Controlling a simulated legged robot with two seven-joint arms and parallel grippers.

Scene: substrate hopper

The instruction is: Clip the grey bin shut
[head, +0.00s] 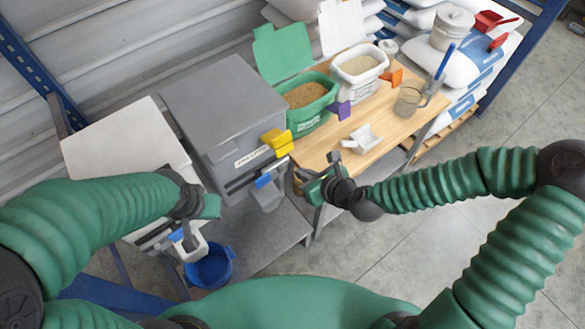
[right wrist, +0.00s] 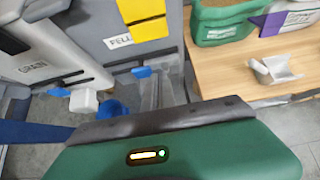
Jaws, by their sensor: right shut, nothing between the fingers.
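The grey bin (head: 222,110) stands left of the wooden bench with its lid down. A yellow clip (head: 277,142) sits at the front right corner of its lid edge; the yellow clip also shows in the right wrist view (right wrist: 141,18) above the bin's label (right wrist: 118,42). My right gripper (head: 296,176) is shut and empty, just below and right of the yellow clip, apart from it as far as I can see. My left gripper (head: 188,238) is in front of the white bin's outlet; its fingers are too unclear to read.
A white bin (head: 125,145) stands at left, with a blue bucket (head: 210,267) below. The bench (head: 348,178) carries an open green tub (head: 308,118), an open white tub (head: 360,78), orange and purple clips, a white scoop (head: 362,139) and a jug (head: 408,102).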

